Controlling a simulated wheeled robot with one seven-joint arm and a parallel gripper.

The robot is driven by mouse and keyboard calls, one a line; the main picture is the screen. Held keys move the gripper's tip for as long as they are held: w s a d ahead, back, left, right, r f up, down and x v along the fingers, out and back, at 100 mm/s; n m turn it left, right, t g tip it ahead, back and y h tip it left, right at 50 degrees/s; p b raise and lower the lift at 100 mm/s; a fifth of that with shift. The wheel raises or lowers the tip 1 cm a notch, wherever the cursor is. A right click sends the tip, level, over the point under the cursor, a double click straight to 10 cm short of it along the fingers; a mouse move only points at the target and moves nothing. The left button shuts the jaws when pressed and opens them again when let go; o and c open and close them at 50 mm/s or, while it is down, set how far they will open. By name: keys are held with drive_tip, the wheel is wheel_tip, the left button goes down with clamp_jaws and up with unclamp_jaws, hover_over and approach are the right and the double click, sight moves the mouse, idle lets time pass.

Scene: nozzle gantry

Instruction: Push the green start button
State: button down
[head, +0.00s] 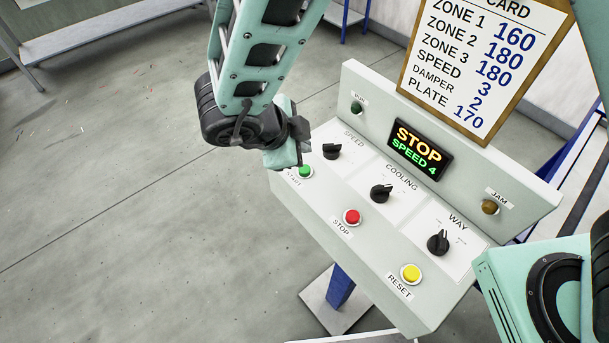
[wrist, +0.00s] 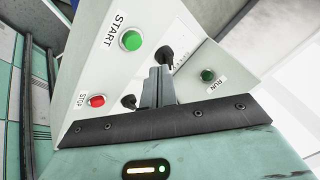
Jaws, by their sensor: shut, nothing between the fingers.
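The green start button (head: 305,171) sits at the left end of the sloped control panel (head: 322,199), with the label START below it. It also shows clearly in the wrist view (wrist: 131,40), above and left of the fingers. My gripper (head: 302,160) is at the panel's left end, close to the button in the head view; its fingertips are partly hidden there. In the wrist view my gripper (wrist: 160,75) is shut and empty, its fingertips pointing toward the panel between the button and a black knob. I see no contact with the button.
The panel also carries a red stop button (head: 352,217), a yellow reset button (head: 411,273) and black knobs for speed (head: 332,151), cooling (head: 381,193) and way (head: 438,242). The display (head: 418,149) reads STOP, SPEED 4. A card (head: 484,65) stands behind.

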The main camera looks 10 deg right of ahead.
sight(302, 170)
drive_tip(key=shift+f+b, duration=0.6)
drive_tip(key=shift+f, duration=1.2)
drive_tip(key=shift+f, duration=0.15)
idle(0.5)
drive_tip(key=shift+f, duration=0.3)
